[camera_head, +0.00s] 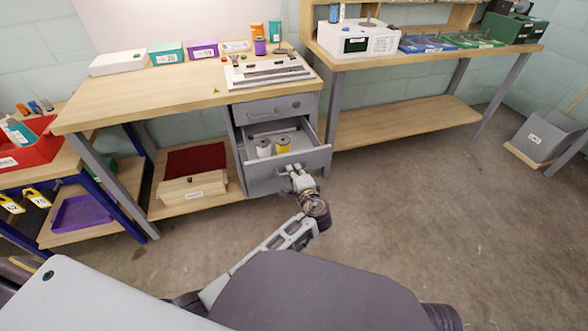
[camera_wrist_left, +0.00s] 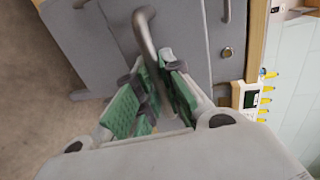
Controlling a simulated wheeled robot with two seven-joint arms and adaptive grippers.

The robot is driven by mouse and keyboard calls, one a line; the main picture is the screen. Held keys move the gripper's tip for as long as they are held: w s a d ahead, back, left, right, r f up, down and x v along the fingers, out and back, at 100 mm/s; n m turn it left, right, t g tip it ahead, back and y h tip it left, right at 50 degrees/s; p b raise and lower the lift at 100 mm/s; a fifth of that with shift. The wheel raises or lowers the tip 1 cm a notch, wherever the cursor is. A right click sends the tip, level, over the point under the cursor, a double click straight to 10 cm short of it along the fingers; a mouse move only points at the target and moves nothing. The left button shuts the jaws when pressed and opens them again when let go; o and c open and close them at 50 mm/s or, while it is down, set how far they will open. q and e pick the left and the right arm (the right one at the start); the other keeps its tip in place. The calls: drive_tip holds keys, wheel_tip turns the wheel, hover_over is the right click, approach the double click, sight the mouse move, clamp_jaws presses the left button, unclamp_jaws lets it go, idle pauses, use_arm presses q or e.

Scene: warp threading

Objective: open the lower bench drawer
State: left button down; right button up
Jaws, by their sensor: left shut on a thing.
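The lower bench drawer (camera_head: 262,184) is grey and stands pulled out of its cabinet in the head view. A white spool (camera_head: 263,148) and a yellow spool (camera_head: 283,145) stand upright inside it. My left gripper (camera_head: 295,170) is at the drawer's front. In the left wrist view, the green-padded fingers of this gripper (camera_wrist_left: 155,85) are shut on the curved metal drawer handle (camera_wrist_left: 143,35). Part of the handle is hidden between the fingers. My right gripper is not in view.
The upper drawer (camera_head: 270,109) is shut. The wooden bench (camera_head: 150,92) carries boxes and a tray (camera_head: 268,71). A wooden box (camera_head: 192,189) sits on its lower shelf. A second bench (camera_head: 400,55) stands at the right. The floor (camera_head: 430,200) right of the drawer is clear.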

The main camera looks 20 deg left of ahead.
use_arm(q)
drive_tip(key=shift+s+d, duration=0.15)
drive_tip(key=shift+s, duration=0.1)
drive_tip(key=c, duration=1.5)
unclamp_jaws()
